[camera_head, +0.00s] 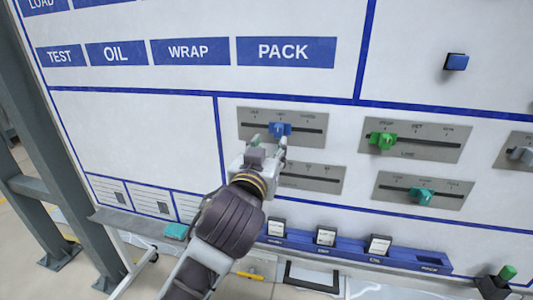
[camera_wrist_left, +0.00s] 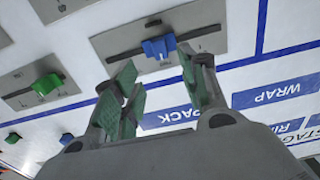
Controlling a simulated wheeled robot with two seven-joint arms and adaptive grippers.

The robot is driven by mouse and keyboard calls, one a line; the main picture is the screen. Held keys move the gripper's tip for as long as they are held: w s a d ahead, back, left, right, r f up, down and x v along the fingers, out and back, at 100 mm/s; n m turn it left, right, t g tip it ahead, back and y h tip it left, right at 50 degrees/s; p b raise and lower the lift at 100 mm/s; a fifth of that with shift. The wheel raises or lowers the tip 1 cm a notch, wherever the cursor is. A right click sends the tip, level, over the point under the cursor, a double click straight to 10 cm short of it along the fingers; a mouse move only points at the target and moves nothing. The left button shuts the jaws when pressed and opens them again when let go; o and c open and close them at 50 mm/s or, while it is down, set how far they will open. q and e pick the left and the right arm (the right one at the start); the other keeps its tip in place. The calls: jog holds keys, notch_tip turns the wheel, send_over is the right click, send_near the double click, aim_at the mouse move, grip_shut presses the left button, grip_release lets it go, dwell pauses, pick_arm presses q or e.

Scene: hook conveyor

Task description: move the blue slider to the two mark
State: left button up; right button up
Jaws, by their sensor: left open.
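The blue slider (camera_head: 280,129) sits on a grey slotted plate (camera_head: 250,118) on the white panel, close to the middle of its slot. Small marks above the slot are too small to read surely. The blue slider also shows in the left wrist view (camera_wrist_left: 159,48), beyond the fingertips. My left gripper (camera_head: 269,145) is open just below the slider. Its green-padded fingers stand apart in the left wrist view (camera_wrist_left: 158,75), with nothing between them. The fingers look short of the slider, though the exact gap is hard to tell. My right gripper is not in view.
Plates with a green slider (camera_head: 383,141) and a teal slider (camera_head: 422,195) lie to the right. Another plate (camera_head: 318,179) is partly hidden behind my left gripper. A blue rail (camera_head: 345,252) with cards runs below. A grey post (camera_head: 45,150) stands at left.

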pick_arm(q)
jog(key=shift+v, duration=0.85)
